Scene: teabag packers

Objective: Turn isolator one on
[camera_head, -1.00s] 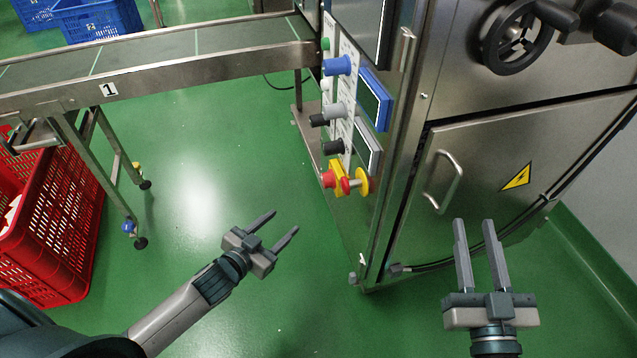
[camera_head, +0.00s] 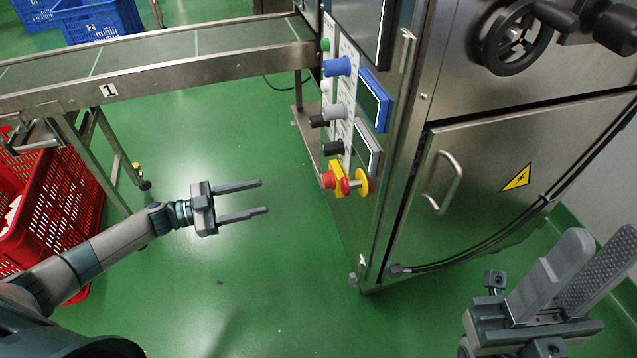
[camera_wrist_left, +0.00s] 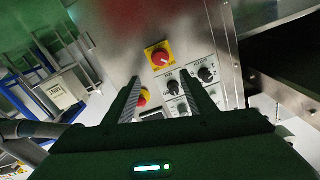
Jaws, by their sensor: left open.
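The control panel (camera_head: 340,95) stands on the machine's left edge. Low on it, a red knob on a yellow plate (camera_head: 330,178) sticks out, with a second red-and-yellow one (camera_head: 360,183) beside it. In the left wrist view a red knob on a yellow square (camera_wrist_left: 158,56) and black rotary knobs (camera_wrist_left: 172,87) (camera_wrist_left: 207,74) show between and beyond the fingers. Their labels are too small to read, so I cannot tell which is isolator one. My left gripper (camera_head: 265,197) is open and empty, left of the panel and apart from it. My right gripper (camera_head: 606,238) is open and empty at lower right.
A conveyor (camera_head: 150,75) marked 1 runs along the back left. A red crate (camera_head: 55,215) stands at left, blue crates (camera_head: 97,20) at the back. The steel machine (camera_head: 490,160) with a door handle fills the right. Green floor (camera_head: 270,290) is clear in front.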

